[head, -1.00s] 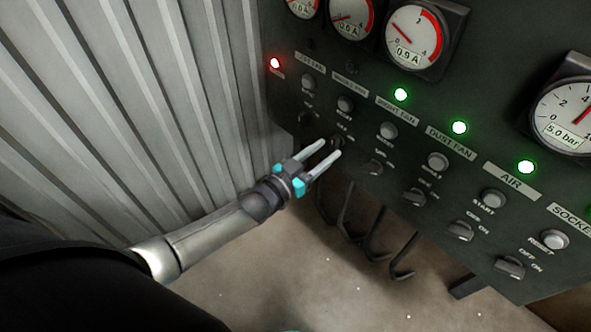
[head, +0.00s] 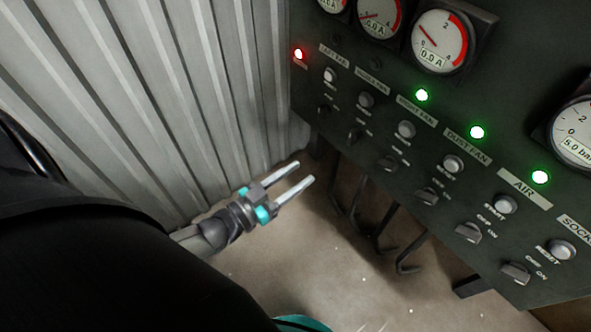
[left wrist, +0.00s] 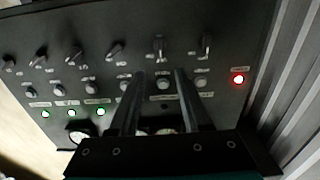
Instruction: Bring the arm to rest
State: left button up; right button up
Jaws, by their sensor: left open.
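My left gripper (head: 304,172) is open and empty in the head view. It is below and to the left of the dark control panel (head: 470,110), apart from it, with the floor behind it. Its two pale fingers point up and right, toward the panel's lower left corner. In the left wrist view, the two dark fingers (left wrist: 155,82) are spread with the panel (left wrist: 135,50) beyond them and nothing between them. My right gripper is not in view.
The panel carries rotary switches (head: 427,194), buttons, gauges (head: 440,41), several green lamps (head: 477,132) and one red lamp (head: 298,54). A corrugated metal wall (head: 150,90) stands at left. Dark hooks (head: 405,262) hang under the panel. The brown floor (head: 310,265) below is mostly clear.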

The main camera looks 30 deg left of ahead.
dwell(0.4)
pick_arm(q)
jog(key=s+a+f+g+y, duration=0.1)
jog(key=s+f+g+y, duration=0.2)
jog(key=f, duration=0.5)
jog(key=s+a+f+n+g, duration=0.1)
jog(key=s+f+g, duration=0.1)
jog(key=s+f, duration=0.35)
jog(key=s+a+f+g+y, duration=0.1)
jog(key=s+f+g+y, duration=0.15)
jog(key=f, duration=0.75)
jog(key=s+d+f+g, duration=0.2)
jog(key=s+f+g, duration=0.2)
jog(key=s, duration=0.6)
jog(key=s+d+f+g, duration=0.2)
jog(key=s+f+g, duration=0.2)
jog(key=s, duration=0.6)
notch_tip(320, 180, down, 2)
jog(key=shift+s+d+f+y, duration=0.15)
jog(key=shift+s+f+y, duration=0.05)
jog(key=shift+s+y, duration=0.2)
jog(key=shift+g, duration=0.25)
